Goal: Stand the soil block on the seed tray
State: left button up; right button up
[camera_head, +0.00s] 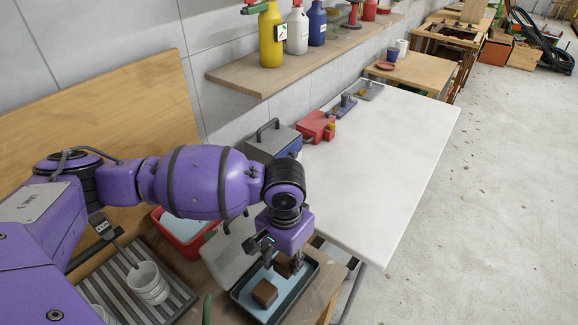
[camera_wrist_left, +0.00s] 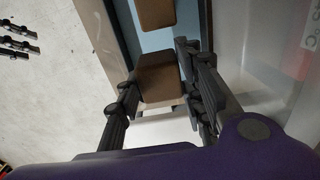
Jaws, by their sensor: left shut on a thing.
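My left gripper (camera_head: 281,262) is shut on a brown soil block (camera_head: 286,266), which is partly hidden by the fingers in the head view. In the left wrist view this block (camera_wrist_left: 160,80) sits between the two fingers. The seed tray (camera_head: 290,293) is dark-rimmed with a light blue inside, below the gripper. A second brown block (camera_head: 265,292) rests in the tray and also shows in the left wrist view (camera_wrist_left: 157,12). The held block is over the tray's far part in the head view; I cannot tell whether it touches the tray. My right gripper is not in view.
A red bin (camera_head: 180,232) and a ribbed rack (camera_head: 178,290) with a white cup (camera_head: 147,282) stand left of the tray. A grey box with a handle (camera_head: 270,142) and a red case (camera_head: 316,127) stand by the wall. The white table (camera_head: 390,150) is mostly clear.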

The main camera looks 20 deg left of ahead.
aim_at(288, 262)
pick_arm(q)
jog(key=shift+w+a+f, duration=0.1)
jog(key=shift+w+f, duration=1)
jog(key=shift+f, duration=0.15)
jog(key=shift+f+b, duration=0.3)
jog(key=shift+f, duration=1.25)
jog(key=shift+f, duration=0.1)
jog(key=o, duration=1.1)
jog(key=shift+o, duration=0.2)
notch_tip(288, 262, up, 12)
jog(key=shift+r+p, duration=0.1)
jog(key=shift+p, duration=0.5)
